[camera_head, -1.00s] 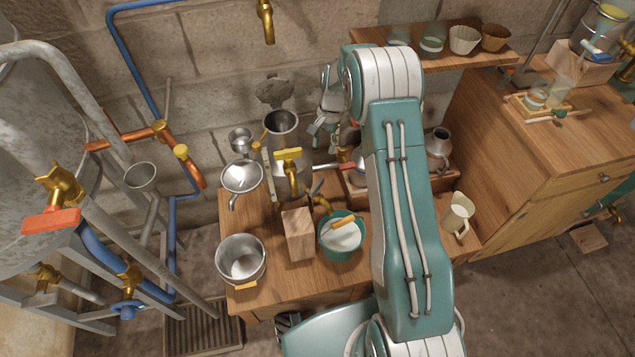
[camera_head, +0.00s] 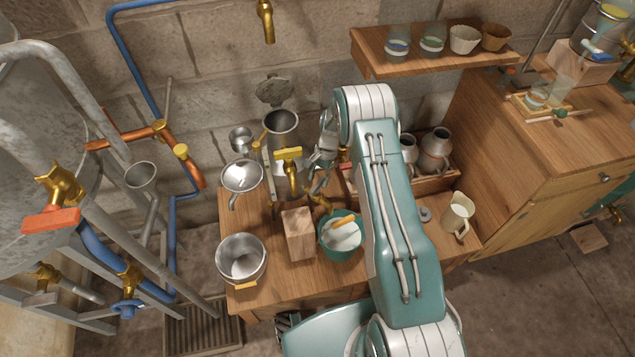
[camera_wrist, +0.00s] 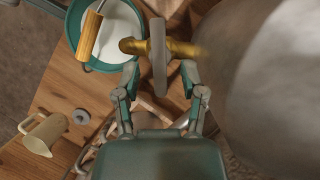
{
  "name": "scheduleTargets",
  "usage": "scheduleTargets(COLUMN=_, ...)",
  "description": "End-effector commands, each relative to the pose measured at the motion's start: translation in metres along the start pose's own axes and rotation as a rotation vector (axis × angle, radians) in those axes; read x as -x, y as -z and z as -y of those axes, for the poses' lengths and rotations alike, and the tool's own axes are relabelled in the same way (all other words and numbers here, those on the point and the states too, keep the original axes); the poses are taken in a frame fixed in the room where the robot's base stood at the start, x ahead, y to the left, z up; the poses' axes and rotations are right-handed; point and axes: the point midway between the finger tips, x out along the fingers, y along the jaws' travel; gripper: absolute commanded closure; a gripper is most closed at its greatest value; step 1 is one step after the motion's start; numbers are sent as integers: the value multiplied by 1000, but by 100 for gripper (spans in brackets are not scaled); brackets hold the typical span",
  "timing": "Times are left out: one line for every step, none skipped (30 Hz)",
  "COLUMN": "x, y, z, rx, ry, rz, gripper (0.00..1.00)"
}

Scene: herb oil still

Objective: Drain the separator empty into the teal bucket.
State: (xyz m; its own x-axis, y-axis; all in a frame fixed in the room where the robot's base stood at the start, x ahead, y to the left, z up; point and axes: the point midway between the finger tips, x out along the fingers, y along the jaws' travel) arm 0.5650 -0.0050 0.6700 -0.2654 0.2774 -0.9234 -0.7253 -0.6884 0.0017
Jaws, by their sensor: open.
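The separator (camera_head: 284,128) is a tall grey metal cylinder on the wooden bench; its grey body fills the right side of the wrist view (camera_wrist: 270,80). A low brass tap (camera_head: 321,203) with a dark lever is beside the teal bucket. In the wrist view, a brass tap (camera_wrist: 180,47) with a grey upright lever (camera_wrist: 158,65) shows near the bucket. My gripper (camera_wrist: 160,78) is open, with a fingertip on each side of the lever; contact is unclear. The teal bucket (camera_head: 342,254) has a pale inside and a wooden grip; it also appears in the wrist view (camera_wrist: 72,25).
A wooden block (camera_head: 298,234) stands left of the bucket, and a steel pot (camera_head: 241,260) is farther left. A funnel (camera_head: 242,177) and an upper brass tap (camera_head: 290,172) crowd the separator. A cream jug (camera_head: 458,217) and metal cans (camera_head: 436,150) are at right.

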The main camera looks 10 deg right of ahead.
Motion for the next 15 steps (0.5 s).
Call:
scheduleTargets(x=-8, y=0, z=0, rx=0, ry=-1, rz=1, gripper=46)
scheduleTargets(x=-10, y=0, z=0, rx=1, ry=-1, rz=0, gripper=46)
scheduleTargets(x=-13, y=0, z=0, rx=1, ry=-1, rz=0, gripper=46)
scheduleTargets(x=-15, y=0, z=0, rx=1, ry=-1, rz=0, gripper=46)
scheduleTargets(x=-17, y=0, z=0, rx=1, ry=-1, rz=0, gripper=46)
scheduleTargets(x=-18, y=0, z=0, rx=1, ry=0, rz=0, gripper=46)
scheduleTargets(x=-19, y=0, z=0, rx=1, ry=0, rz=-1, gripper=46)
scheduleTargets(x=-19, y=0, z=0, rx=1, ry=0, rz=-1, gripper=46)
scheduleTargets(x=-19, y=0, z=0, rx=1, ry=0, rz=-1, gripper=46)
scheduleTargets(x=-19, y=0, z=0, rx=1, ry=0, rz=-1, gripper=46)
scheduleTargets(x=-19, y=0, z=0, rx=1, ry=0, rz=-1, gripper=46)
scheduleTargets(x=-19, y=0, z=0, rx=1, ry=0, rz=-1, gripper=46)
scheduleTargets(x=-19, y=0, z=0, rx=1, ry=0, rz=-1, gripper=46)
scheduleTargets(x=-19, y=0, z=0, rx=1, ry=0, rz=-1, gripper=46)
scheduleTargets(x=-19, y=0, z=0, rx=1, ry=0, rz=-1, gripper=64)
